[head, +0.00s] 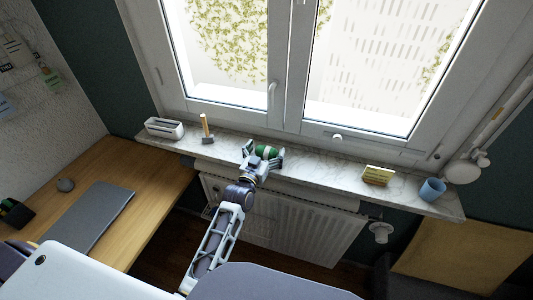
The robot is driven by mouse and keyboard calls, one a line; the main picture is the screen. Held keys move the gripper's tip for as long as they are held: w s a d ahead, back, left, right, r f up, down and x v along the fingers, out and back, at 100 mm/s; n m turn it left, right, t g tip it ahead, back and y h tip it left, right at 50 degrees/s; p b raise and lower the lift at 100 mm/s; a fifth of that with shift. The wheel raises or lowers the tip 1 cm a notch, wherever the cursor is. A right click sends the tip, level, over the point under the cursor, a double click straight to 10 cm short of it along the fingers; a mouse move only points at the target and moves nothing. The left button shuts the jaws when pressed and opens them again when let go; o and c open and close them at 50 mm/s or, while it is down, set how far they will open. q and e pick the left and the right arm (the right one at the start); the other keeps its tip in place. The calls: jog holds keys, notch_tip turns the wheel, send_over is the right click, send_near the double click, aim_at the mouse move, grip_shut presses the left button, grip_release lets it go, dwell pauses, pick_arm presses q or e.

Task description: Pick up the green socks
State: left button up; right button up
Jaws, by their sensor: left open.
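The green socks (266,151) are a small rolled green bundle on the marble windowsill, below the window's middle. My left gripper (263,155) is at the sill with its fingers open on either side of the socks. From this view I cannot tell whether the fingers touch them. Part of the socks is hidden behind the gripper. My right gripper is not in view.
On the windowsill (320,170) stand a white slotted holder (165,128) and a hammer (207,130) to the left, and a yellow block (377,175) and a blue cup (432,189) to the right. A radiator (290,222) is below. A wooden desk with a laptop (90,217) is left.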

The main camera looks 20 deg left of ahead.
aim_at(266, 148)
pick_arm(q)
jog(key=c, duration=1.1)
jog(key=shift+o, duration=0.2)
jog(key=shift+r, duration=0.1)
jog(key=shift+r, duration=4.95)
